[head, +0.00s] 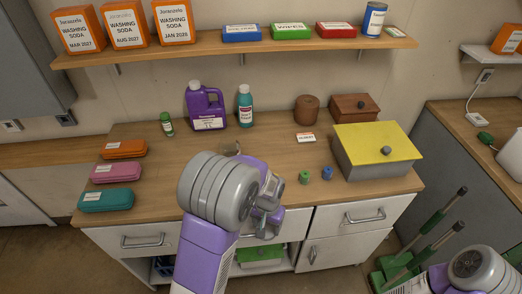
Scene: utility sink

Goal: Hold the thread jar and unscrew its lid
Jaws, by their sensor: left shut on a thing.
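My left gripper (268,204) is above the front edge of the wooden counter, right of my large grey wrist. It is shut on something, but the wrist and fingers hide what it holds. I cannot make out a thread jar or its lid for certain. A small green spool (304,177) and a small blue spool (326,173) stand on the counter just right of the left gripper. A round brown container (307,109) stands further back. My right arm shows at the bottom right; its gripper is out of view.
The wooden counter (270,150) holds a yellow-topped box (376,150) at right, a brown box (354,107), a purple jug (205,106), a teal bottle (245,106) and several cases at left. A shelf (230,51) hangs above.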

